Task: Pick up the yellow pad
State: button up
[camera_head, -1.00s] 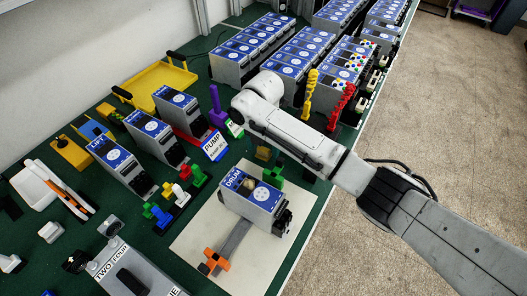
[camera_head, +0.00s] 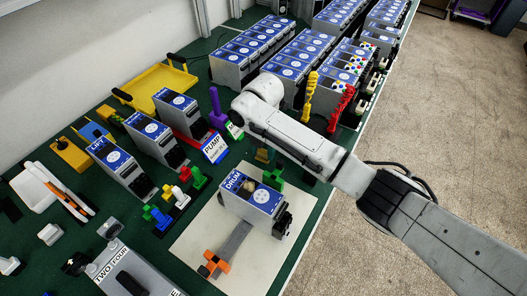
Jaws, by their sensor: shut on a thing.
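My gripper is hidden behind my own arm, which reaches in from the lower right and bends over the far side of the pale mat. I cannot see the jaws or what is between them. No yellow pad can be made out for sure. A dull yellow-brown piece (camera_head: 262,155) shows just below my forearm, partly covered; I cannot tell whether it is the pad. A small yellow piece (camera_head: 184,173) stands in a row of coloured pieces left of the mat.
A grey-and-blue DRUM unit (camera_head: 252,200) stands on the pale mat (camera_head: 190,245), with an orange-and-black piece (camera_head: 213,264) and a green piece (camera_head: 273,179) near it. More blue-topped units, a yellow tray (camera_head: 160,84) and yellow and red stacks (camera_head: 310,92) crowd the green table.

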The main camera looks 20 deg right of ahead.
aim_at(263, 150)
jog(key=shift+r, duration=0.1)
jog(key=shift+r, duration=0.25)
notch_tip(263, 150, up, 2)
jog(key=shift+r+b, duration=0.2)
jog(key=shift+b, duration=0.4)
jog(key=s+a+r+p, duration=0.2)
jog(key=s+r+p, duration=0.2)
jog(key=s+r, duration=0.6)
jog(key=s, duration=0.3)
jog(key=shift+s+p, duration=0.3)
jog(key=shift+s, duration=0.1)
jog(key=shift+a, duration=0.1)
